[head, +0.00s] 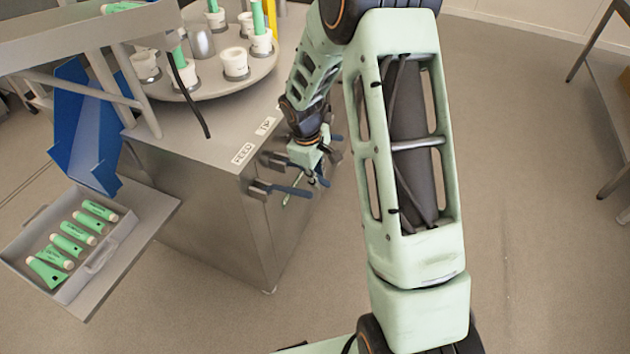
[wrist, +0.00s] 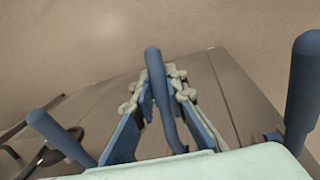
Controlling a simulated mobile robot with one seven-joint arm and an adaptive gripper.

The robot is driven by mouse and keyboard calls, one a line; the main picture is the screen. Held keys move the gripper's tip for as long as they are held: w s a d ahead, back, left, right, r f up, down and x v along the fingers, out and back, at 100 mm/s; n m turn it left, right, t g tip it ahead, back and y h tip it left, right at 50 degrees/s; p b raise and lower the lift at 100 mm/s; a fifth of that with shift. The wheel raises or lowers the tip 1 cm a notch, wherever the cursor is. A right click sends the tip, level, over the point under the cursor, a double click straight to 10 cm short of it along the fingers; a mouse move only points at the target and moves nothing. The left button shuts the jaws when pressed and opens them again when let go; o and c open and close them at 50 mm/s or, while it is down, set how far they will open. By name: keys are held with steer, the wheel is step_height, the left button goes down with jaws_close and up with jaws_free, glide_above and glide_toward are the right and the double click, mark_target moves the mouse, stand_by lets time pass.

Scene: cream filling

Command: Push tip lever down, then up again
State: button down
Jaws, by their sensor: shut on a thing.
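My gripper (head: 305,165) is at the side of the metal cabinet, among a row of levers with blue handles. In the wrist view, my gripper (wrist: 160,85) is shut on the middle lever (wrist: 157,80), its blue handle between the two fingers. This appears to be the tip lever, beside the small label that seems to read TIP (head: 265,126). In the head view my gripper mostly hides it, so I cannot tell its exact angle. The lever nearer the camera (head: 290,190) stands apart, by another label (head: 243,153), its handle roughly level.
Other blue handles flank my gripper at left (wrist: 60,135) and right (wrist: 303,85) in the wrist view. A round table (head: 190,85) with white cups and green tubes tops the cabinet (head: 200,190). A tray (head: 100,262) of green tubes is at left.

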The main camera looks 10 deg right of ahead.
steer(key=shift+r+g+h+p, duration=1.15)
steer(key=shift+r+h, duration=0.35)
steer(key=shift+r, duration=0.2)
steer(key=c, duration=1.9)
jaws_free()
steer(key=v, duration=1.2)
steer(key=shift+a, duration=0.15)
steer(key=shift+w, duration=0.1)
